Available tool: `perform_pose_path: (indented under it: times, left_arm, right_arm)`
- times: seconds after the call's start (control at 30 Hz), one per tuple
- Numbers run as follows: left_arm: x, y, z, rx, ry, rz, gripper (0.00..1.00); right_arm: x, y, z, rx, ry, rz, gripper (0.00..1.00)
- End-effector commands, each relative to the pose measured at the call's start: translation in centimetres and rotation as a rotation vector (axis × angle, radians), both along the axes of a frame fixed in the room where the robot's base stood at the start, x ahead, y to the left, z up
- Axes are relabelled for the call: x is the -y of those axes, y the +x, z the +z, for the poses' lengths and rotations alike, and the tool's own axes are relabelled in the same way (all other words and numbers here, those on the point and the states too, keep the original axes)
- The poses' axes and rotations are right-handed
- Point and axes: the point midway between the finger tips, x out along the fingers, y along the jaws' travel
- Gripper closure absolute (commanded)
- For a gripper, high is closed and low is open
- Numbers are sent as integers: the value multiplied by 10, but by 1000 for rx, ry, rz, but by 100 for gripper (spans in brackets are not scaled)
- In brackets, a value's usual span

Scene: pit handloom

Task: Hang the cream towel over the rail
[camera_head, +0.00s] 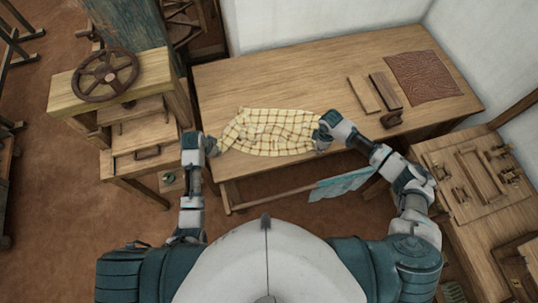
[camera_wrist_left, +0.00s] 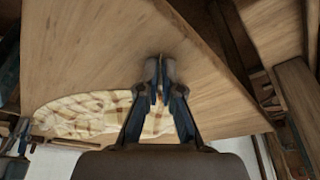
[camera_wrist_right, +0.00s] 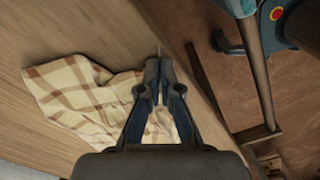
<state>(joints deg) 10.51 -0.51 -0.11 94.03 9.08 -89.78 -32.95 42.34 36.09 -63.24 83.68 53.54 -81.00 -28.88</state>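The cream towel (camera_head: 268,131), checked in yellow-brown, is spread near the front edge of the wooden table. My left gripper (camera_head: 211,146) is at its left end, fingers closed with a thin strip between the tips. My right gripper (camera_head: 322,138) is at its right end, closed the same way on a thin edge. The towel also shows beside the fingers in the left wrist view (camera_wrist_left: 85,112) and the right wrist view (camera_wrist_right: 88,98). The pinched parts are mostly hidden. The wooden rail (camera_head: 270,198) runs low along the table's front.
A pale teal cloth (camera_head: 343,185) is at the rail's right end, partly behind my right arm. Wooden blocks (camera_head: 372,93) and a dark red woven mat (camera_head: 422,76) lie at the table's right. A bench with a handwheel (camera_head: 104,75) stands left. The table's back left is clear.

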Motion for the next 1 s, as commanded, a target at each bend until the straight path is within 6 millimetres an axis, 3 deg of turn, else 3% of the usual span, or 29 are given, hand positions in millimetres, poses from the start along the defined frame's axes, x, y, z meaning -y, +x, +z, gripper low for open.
perform_pose_path:
  times: [0.63, 1.0]
  left_arm:
    - [-1, -3, -4, -11, 2, 1, 100]
    - [-1, -2, 31, 0, 1, 0, 100]
  right_arm:
    - [1, -3, -3, -9, -4, 0, 100]
    - [0, -2, 31, 1, -1, 0, 100]
